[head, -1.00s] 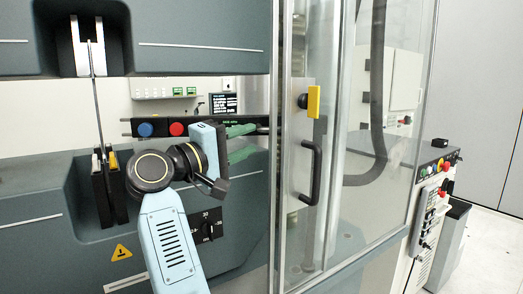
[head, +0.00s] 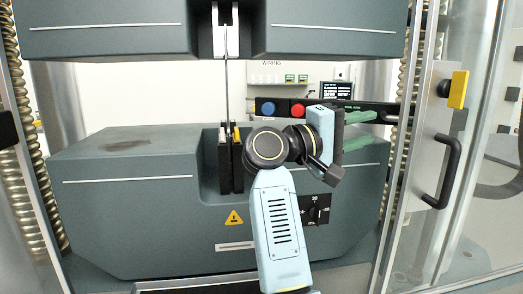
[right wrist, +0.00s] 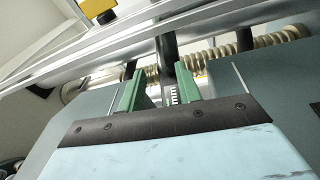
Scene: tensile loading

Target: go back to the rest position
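My right arm rises from the bottom middle of the head view, in front of the testing machine. My right gripper (head: 360,128) has green fingers pointing right. In the right wrist view the two green fingers (right wrist: 157,88) stand apart, with a dark strip marked "mm" showing in the gap; I cannot tell how far behind them it lies. A thin upright metal strip (head: 226,85) runs between the upper clamp (head: 215,35) and the lower clamp (head: 224,165). My gripper is to the right of the strip, apart from it. My left gripper is not in view.
A black bar (head: 380,105) with a blue button (head: 268,108) and a red button (head: 298,111) crosses behind my arm. A dial (head: 316,210) is on the lower block (head: 120,200). The glass door (head: 480,210) with a black handle (head: 447,172) is at the right.

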